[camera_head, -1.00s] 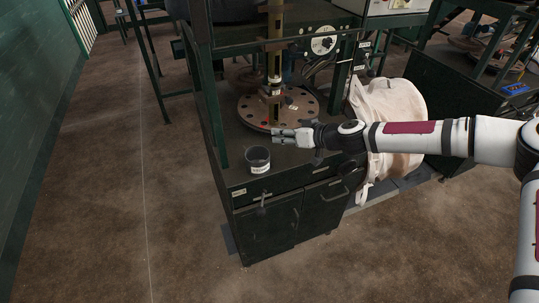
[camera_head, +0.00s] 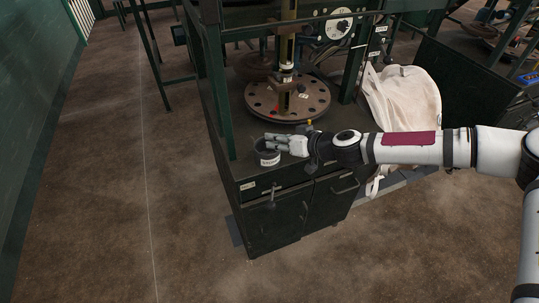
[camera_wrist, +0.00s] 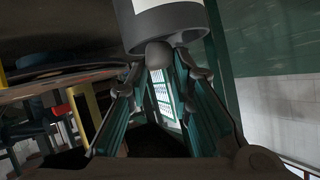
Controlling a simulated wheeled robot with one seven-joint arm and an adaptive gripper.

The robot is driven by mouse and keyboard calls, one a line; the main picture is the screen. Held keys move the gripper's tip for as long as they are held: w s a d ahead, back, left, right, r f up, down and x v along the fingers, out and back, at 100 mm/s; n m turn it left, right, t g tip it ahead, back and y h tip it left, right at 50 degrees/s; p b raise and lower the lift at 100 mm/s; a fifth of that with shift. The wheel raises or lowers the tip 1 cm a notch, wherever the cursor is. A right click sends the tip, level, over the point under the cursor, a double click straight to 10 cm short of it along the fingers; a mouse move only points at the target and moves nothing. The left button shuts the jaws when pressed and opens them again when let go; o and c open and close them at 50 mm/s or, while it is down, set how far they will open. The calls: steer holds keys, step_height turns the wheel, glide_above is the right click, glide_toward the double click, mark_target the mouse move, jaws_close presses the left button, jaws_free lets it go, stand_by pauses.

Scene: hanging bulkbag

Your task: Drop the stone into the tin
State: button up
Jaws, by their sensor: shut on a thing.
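The tin (camera_head: 267,158) is a small dark cylinder with a white label, upright near the front left corner of the dark green cabinet top. It also shows at the top of the wrist view (camera_wrist: 168,28), appearing upside down. My gripper (camera_head: 270,141) is over the tin's rim, its fingers pointing left. In the wrist view my gripper (camera_wrist: 160,62) is shut on the stone (camera_wrist: 158,54), a small rounded grey lump between the fingertips. The stone overlaps the tin's rim in that view. The tin's inside is mostly hidden by my fingers in the head view.
A round brown plate with holes (camera_head: 262,103) and a central post stand behind the tin. A green upright (camera_head: 216,85) rises left of the tin. A pale bulk bag (camera_head: 405,105) hangs to the right, behind my arm. Open floor lies left and in front.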

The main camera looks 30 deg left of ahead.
steer(key=shift+f, duration=0.1)
steer(key=o, duration=1)
steer(key=shift+d, duration=0.1)
steer(key=v, duration=1.2)
steer(key=shift+s+f, duration=0.1)
